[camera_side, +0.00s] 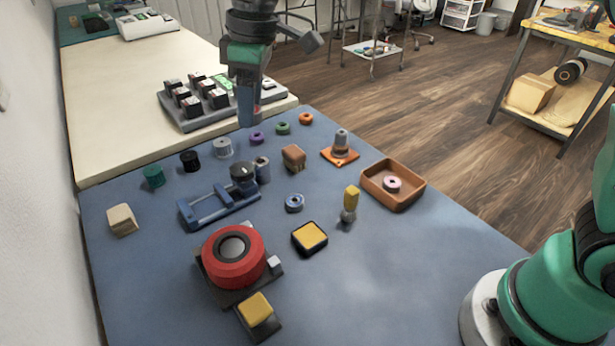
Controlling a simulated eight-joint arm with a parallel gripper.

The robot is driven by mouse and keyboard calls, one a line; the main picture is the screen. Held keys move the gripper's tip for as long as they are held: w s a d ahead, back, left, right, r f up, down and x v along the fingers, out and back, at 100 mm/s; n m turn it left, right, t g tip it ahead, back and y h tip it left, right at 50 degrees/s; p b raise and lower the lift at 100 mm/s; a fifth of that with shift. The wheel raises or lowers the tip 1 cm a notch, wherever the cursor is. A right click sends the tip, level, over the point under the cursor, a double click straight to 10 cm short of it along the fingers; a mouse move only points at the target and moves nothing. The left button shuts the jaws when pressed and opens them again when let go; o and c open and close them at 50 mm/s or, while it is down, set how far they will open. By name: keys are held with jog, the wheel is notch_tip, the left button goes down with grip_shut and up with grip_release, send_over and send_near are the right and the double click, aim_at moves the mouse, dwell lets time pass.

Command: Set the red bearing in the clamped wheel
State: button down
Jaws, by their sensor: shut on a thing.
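My gripper (249,120) hangs above the far edge of the blue bench mat, pointing down. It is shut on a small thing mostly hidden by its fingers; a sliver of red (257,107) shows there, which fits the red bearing. The dark clamped wheel (243,171) sits in a blue vise (222,208) on the mat, nearer the camera than my gripper and clear below it. Its middle is too small to make out well.
Purple (256,138), green (283,128) and orange (306,118) rings lie near the gripper. A brown tray (408,201) holds a pink ring (392,184). A blue ring (294,203), a yellow-handled tool (350,200) and a large red round fixture (232,268) stand nearer the camera.

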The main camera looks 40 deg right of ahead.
jog(key=shift+s+a+r, duration=0.15)
jog(key=shift+a+r, duration=0.05)
jog(key=shift+a, duration=0.05)
send_over(231, 248)
jog(key=f, duration=0.7)
jog(key=shift+d+f, duration=0.2)
jog(key=shift+f, duration=0.15)
jog(key=shift+s+f, duration=0.2)
jog(key=shift+f, duration=1.85)
jog(key=shift+f, duration=0.5)
jog(key=shift+f, duration=0.5)
